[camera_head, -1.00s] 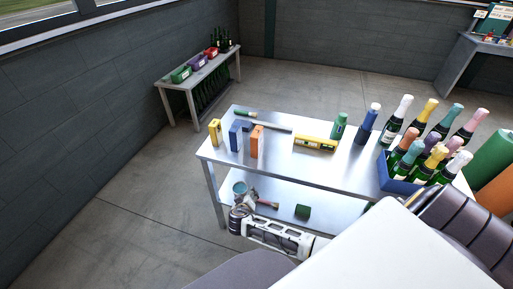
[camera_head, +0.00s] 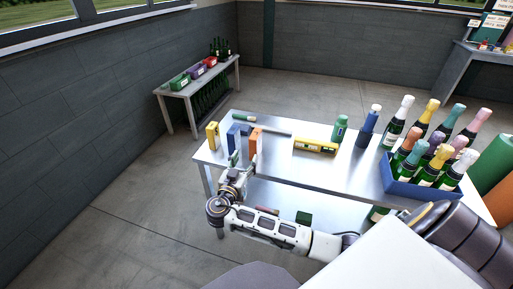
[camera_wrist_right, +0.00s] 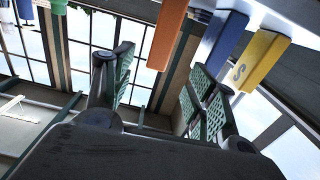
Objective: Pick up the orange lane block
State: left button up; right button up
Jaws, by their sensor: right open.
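The orange lane block (camera_head: 255,137) stands upright on the metal table near its left front edge, right of the blue block (camera_head: 235,135) and the yellow block (camera_head: 212,134). My right gripper (camera_head: 243,165) is open and empty at the table's front edge, just in front of the orange block. In the right wrist view the orange block (camera_wrist_right: 168,32) is ahead, between the lines of the two spread fingers (camera_wrist_right: 158,90) and beyond their tips. The blue block (camera_wrist_right: 220,42) and yellow block (camera_wrist_right: 262,60) are to its right. My left gripper is not in view.
A yellow level (camera_head: 315,146), a green bottle (camera_head: 340,128) and a blue-bodied item (camera_head: 368,126) stand or lie farther right on the table (camera_head: 300,168). A blue crate (camera_head: 410,187) of foil-topped bottles is at the right. A lower shelf holds a green object (camera_head: 304,217).

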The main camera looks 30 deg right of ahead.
aim_at(252, 145)
dwell(0.3)
jog(key=x, duration=0.7)
jog(key=shift+w+p, duration=0.1)
jog(key=shift+p, duration=0.25)
jog(key=shift+w+d, duration=0.35)
jog(key=shift+d, duration=0.15)
jog(key=shift+w+d, duration=0.4)
jog(key=x, duration=0.3)
jog(key=shift+w+d, duration=0.45)
jog(key=shift+d, duration=0.05)
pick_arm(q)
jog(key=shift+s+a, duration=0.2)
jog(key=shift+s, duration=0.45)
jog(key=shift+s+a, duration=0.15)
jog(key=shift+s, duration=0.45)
